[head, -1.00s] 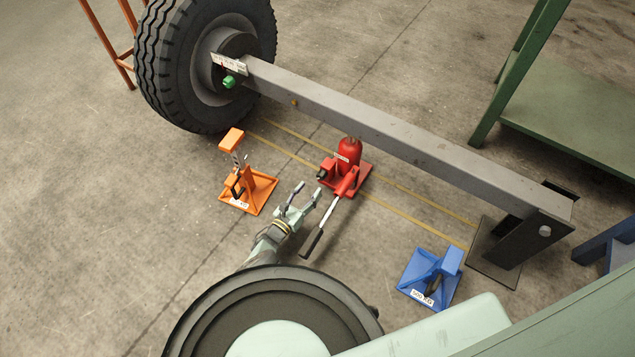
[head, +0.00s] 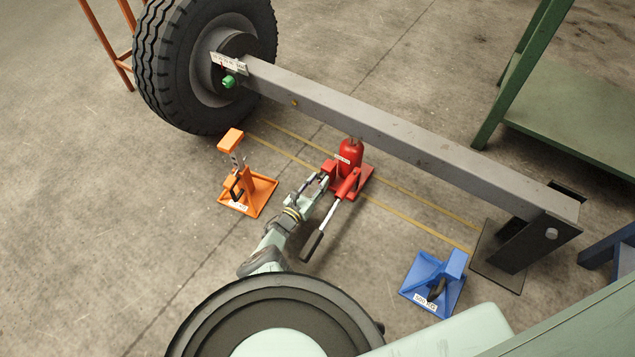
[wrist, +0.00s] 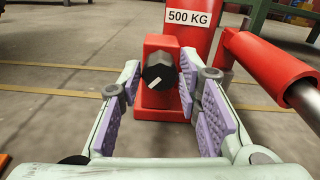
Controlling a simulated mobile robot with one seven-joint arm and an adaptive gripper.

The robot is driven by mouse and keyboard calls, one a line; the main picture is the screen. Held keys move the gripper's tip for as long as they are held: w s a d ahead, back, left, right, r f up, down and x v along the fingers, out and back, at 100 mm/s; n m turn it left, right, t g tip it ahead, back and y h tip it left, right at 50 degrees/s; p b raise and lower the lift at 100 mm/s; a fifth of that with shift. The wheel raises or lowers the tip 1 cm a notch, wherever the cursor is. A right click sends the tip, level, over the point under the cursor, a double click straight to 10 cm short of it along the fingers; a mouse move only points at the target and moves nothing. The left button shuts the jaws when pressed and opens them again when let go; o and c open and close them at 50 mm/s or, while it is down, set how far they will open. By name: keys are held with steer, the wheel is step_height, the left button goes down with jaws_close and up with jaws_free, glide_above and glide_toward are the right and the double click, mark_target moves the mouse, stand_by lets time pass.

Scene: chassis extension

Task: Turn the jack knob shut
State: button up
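The red jack (head: 350,152) stands on the floor under the grey beam, with its "500 KG" label facing me in the wrist view (wrist: 190,18). The dark jack knob (wrist: 158,70), faceted with a pale mark, sits on a red block at the jack's front. My gripper (head: 320,181) is low beside the jack. Whether the tips reach past the knob's face I cannot tell. In the head view my gripper mostly hides the knob.
The jack's handle (head: 325,222) slants out just right of my gripper. An orange stand (head: 262,190) is at left and a blue stand (head: 420,271) at right. The grey beam (head: 400,140) runs above from the wheel (head: 160,70). Floor between the stands is otherwise clear.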

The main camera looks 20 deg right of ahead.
jaws_close()
stand_by(0.3)
steer(key=m, duration=0.9)
steer(key=shift+s+d+m, duration=0.1)
steer(key=shift+m, duration=0.3)
stand_by(0.3)
steer(key=shift+o, duration=2.2)
jaws_free()
